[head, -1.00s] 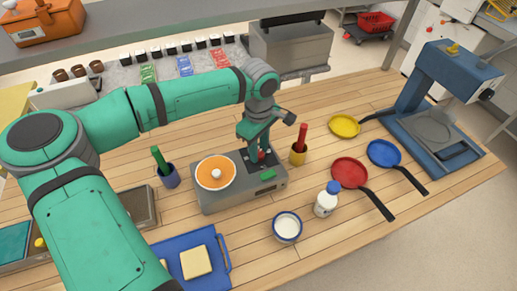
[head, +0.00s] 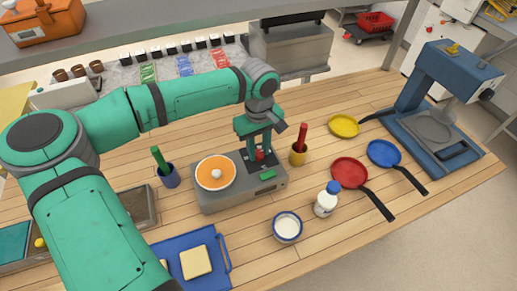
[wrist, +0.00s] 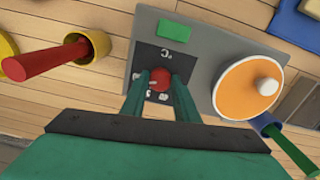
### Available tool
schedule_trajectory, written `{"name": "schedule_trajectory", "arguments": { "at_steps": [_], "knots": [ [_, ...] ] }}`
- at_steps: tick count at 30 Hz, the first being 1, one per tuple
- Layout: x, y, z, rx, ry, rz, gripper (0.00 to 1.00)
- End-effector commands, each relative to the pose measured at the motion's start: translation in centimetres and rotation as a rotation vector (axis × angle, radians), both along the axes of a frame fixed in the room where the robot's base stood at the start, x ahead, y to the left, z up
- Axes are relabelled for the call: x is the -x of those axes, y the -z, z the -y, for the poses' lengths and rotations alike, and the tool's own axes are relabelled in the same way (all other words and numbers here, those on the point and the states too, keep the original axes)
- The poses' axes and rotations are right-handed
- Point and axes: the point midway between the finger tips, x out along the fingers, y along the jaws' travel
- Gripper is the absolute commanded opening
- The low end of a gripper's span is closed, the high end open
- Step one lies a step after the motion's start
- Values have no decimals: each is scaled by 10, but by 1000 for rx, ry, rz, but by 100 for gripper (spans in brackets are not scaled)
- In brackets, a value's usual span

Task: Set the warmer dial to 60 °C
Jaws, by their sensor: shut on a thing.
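The warmer (head: 235,198) is a grey box on the wooden counter, with an orange-lidded round pan (head: 215,173) on its left part. Its red dial (head: 260,155) sits on a dark panel at the right; it also shows in the wrist view (wrist: 160,79). My gripper (head: 259,148) points down over the panel and is shut on the dial, one finger on each side. In the wrist view a °C mark is readable on the panel (wrist: 166,57), but the scale numbers are partly hidden by the fingers. A small green display (wrist: 174,30) is too small to read.
A yellow cup (head: 298,158) with a red-handled tool stands just right of the warmer. A blue cup (head: 170,178) with a green-handled tool stands left. A white bottle (head: 326,200), a bowl (head: 287,226) and several pans are to the right and front.

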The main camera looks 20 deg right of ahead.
Motion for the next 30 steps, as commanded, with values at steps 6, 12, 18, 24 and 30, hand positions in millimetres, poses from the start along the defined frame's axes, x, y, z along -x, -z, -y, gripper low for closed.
{"name": "schedule_trajectory", "arguments": {
  "at_steps": [6, 12, 18, 24, 30],
  "knots": [
    [0, 0, 0, 0, 0, 1, 5],
    [0, 0, 0, 0, 0, 0, 46],
    [0, -1, 0, 0, -1, 1, 46],
    [-1, -22, 0, 0, -2, 3, 46],
    [-1, -60, 0, 1, -2, 3, 46]
  ]
}}
